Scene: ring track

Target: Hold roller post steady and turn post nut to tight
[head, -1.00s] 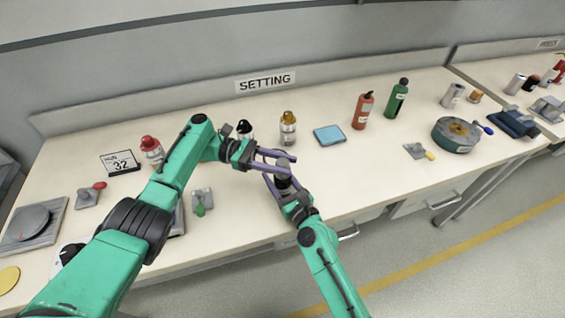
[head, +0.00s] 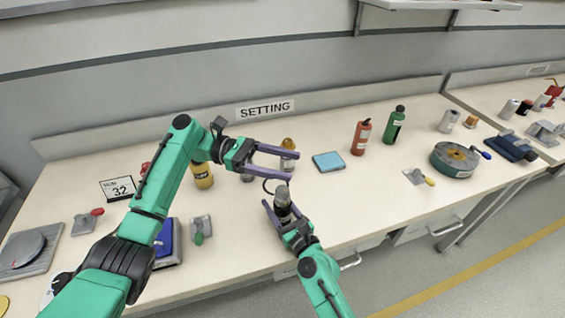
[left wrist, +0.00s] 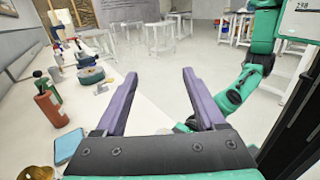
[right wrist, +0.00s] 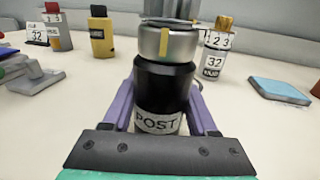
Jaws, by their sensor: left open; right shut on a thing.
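The roller post (head: 283,212) is a dark cylinder, upright in my right gripper (head: 283,207) near the front of the bench. In the right wrist view, the post (right wrist: 164,90) is black with a white POST label, between the two fingers of my right gripper (right wrist: 160,98). My left gripper (head: 294,163) is open and empty, above and behind the post, apart from the nut. In the left wrist view its fingers (left wrist: 159,76) are spread with nothing between them.
A gold-capped container (head: 288,146) stands close behind my left fingers. A blue tray (head: 328,161), red bottle (head: 361,136) and green bottle (head: 394,126) are to the right. A yellow bottle (head: 203,178) stands behind my left arm.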

